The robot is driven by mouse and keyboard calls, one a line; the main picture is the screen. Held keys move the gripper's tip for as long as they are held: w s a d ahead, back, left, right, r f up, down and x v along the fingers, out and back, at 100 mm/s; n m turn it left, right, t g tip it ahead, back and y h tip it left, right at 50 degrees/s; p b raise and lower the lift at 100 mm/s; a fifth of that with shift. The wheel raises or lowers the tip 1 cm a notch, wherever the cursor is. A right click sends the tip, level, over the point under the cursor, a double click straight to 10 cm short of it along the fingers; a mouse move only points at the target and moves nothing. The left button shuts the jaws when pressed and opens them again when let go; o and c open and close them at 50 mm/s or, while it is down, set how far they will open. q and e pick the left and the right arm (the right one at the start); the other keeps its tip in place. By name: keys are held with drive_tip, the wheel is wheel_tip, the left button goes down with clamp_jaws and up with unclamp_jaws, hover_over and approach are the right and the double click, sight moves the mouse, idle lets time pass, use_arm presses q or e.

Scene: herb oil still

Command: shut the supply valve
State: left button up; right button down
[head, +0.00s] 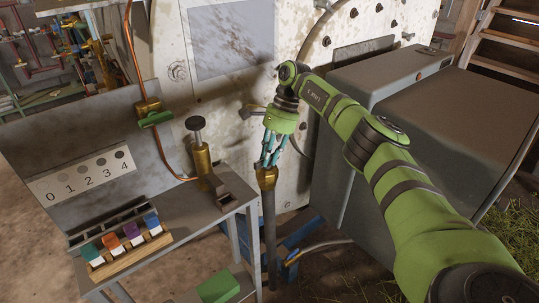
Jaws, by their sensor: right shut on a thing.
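A brass valve (267,178) sits on top of an upright grey pipe (269,235), right of the small bench. I take it to be the supply valve. My right gripper (271,158) comes down on it from above, its teal fingers closed around the top of the valve. The fingers hide its handle, so I cannot tell how far it is turned. Another brass valve with a green lever (156,119) is on the copper pipe at the left. My left gripper is not in view.
The bench (195,215) holds a rack of coloured-top vials (128,243) and a brass device with a dark knob (203,165). A number card (82,176) stands behind. A large pale panel (225,100) backs the valve; grey cabinets (430,115) stand right.

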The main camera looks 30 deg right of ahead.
drive_tip(key=shift+a, duration=0.2)
drive_tip(key=c, duration=1.1)
unclamp_jaws()
drive_tip(key=shift+d+r, duration=0.2)
drive_tip(key=shift+r, duration=0.05)
drive_tip(key=shift+v, duration=3.45)
drive_tip(key=shift+a+r, duration=0.1)
drive_tip(key=shift+a, duration=0.05)
